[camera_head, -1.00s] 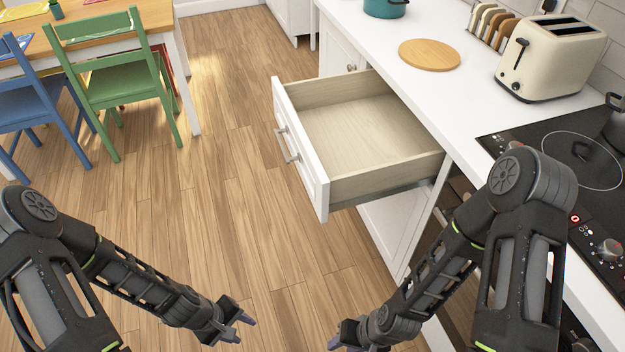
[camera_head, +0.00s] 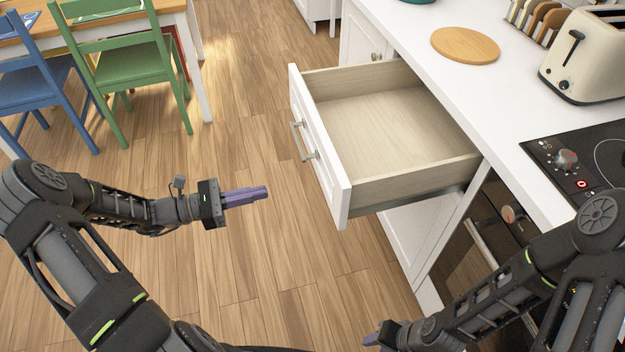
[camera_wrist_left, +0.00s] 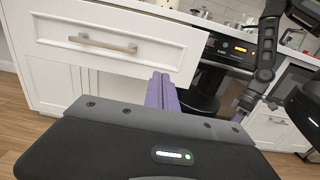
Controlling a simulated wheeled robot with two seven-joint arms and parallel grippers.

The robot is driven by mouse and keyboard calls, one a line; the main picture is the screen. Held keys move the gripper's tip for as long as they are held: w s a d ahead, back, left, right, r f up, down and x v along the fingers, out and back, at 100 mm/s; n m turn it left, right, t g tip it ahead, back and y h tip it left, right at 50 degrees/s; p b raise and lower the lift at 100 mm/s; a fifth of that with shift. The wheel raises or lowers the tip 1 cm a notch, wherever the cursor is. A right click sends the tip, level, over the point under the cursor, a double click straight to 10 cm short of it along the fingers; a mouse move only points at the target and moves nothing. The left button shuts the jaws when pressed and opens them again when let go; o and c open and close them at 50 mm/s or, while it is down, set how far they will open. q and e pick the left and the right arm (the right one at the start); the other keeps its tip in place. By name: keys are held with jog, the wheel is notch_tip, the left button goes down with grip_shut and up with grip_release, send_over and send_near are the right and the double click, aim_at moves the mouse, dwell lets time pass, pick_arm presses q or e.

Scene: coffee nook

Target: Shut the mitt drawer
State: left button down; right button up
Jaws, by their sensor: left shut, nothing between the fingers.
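The mitt drawer (camera_head: 330,172) stands pulled out from under the white counter, and its visible inside is empty. Its white front with a metal bar handle (camera_head: 304,141) faces left in the head view. The front also fills the upper left of the left wrist view (camera_wrist_left: 160,45). My left gripper (camera_head: 262,192) is shut and empty, its purple fingers pointing at the drawer front from the left, with a gap between. In the left wrist view its fingers (camera_wrist_left: 161,92) show below the drawer front. My right gripper (camera_head: 370,340) is low at the bottom edge, mostly hidden; its jaw state is unclear.
A hob (camera_head: 570,150) with knobs and an oven (camera_head: 475,235) lie right of the drawer. A toaster (camera_head: 590,60) and a round wooden board (camera_head: 465,45) are on the counter. Green (camera_head: 130,60) and blue chairs (camera_head: 35,90) stand upper left. The floor between is clear.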

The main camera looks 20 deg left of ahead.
aim_at(326, 178)
pick_arm(q)
jog(key=shift+d, duration=0.1)
